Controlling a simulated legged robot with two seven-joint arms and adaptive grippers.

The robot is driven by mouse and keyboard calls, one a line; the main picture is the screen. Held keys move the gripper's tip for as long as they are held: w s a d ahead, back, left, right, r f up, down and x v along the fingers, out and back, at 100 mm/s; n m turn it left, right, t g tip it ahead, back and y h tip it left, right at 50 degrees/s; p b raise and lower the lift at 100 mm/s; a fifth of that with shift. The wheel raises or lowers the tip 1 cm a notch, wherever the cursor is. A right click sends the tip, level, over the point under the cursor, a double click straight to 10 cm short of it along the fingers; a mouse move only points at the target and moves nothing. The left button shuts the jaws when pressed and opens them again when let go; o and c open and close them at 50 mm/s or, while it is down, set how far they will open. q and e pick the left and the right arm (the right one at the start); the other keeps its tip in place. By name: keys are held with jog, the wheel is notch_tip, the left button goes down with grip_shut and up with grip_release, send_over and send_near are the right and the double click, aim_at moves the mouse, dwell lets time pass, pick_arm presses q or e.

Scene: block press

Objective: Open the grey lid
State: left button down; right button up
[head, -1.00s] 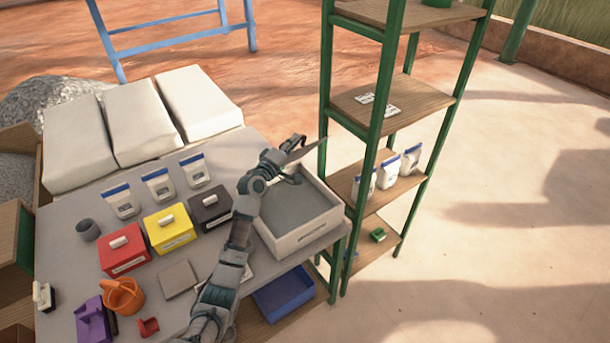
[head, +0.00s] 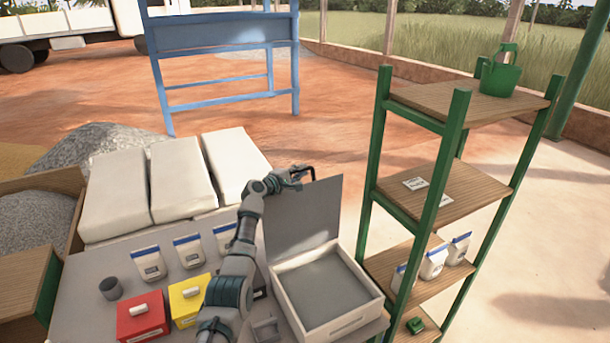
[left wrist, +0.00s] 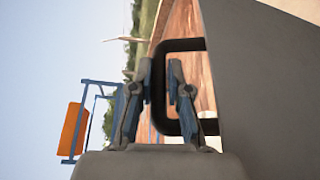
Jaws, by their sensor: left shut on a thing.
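The grey lid (head: 303,216) stands raised, nearly upright, at the back edge of the white box (head: 340,315) in the head view. The box is open and shows a grey inside. My left gripper (head: 300,174) is at the lid's upper edge. In the left wrist view my left gripper (left wrist: 160,85) is shut on the lid's dark handle (left wrist: 182,45), and the grey lid face (left wrist: 265,90) fills the right side. My right gripper is not in view.
A green shelf (head: 450,190) stands close to the right of the box. White sacks (head: 180,180), small bags (head: 188,250), a red box (head: 140,315) and a yellow box (head: 190,296) are on the table to the left.

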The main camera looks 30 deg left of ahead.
pick_arm(q)
jog(key=shift+a+f, duration=0.15)
jog(key=shift+f, duration=0.25)
jog(key=c, duration=1.2)
grip_release()
jog(key=shift+o, duration=0.3)
jog(key=shift+w, duration=0.1)
jog(key=shift+a, duration=0.15)
jog(key=shift+a, duration=0.1)
jog(key=shift+s+r, duration=0.1)
jog(key=shift+s, duration=0.15)
jog(key=f+v, duration=0.1)
jog(key=v, duration=1)
jog(key=shift+s+r, duration=0.15)
jog(key=shift+r, duration=0.25)
